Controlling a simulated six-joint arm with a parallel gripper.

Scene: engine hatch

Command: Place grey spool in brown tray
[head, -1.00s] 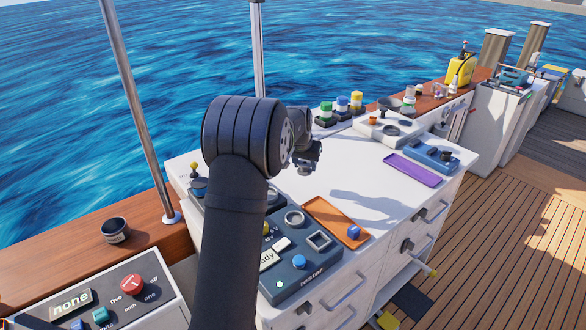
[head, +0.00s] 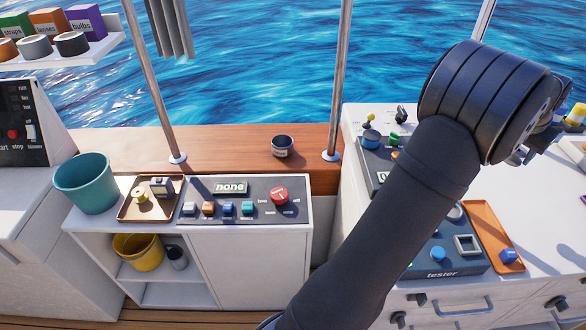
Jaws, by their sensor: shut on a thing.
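The brown tray (head: 128,212) lies on the left cabinet top, beside a teal bucket. A yellowish spool (head: 139,194) and a small dark-and-light block (head: 161,187) are in it. My gripper (head: 520,157) is at the far right, above the white counter and well away from the brown tray. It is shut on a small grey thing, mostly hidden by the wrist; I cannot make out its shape. I see no grey spool clearly elsewhere.
A control panel (head: 247,200) with a red knob adjoins the brown tray. The teal bucket (head: 86,184) stands left of it. A metal pole (head: 338,80) rises between counter and cabinet. An orange tray (head: 482,217) with a blue cube lies below my wrist.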

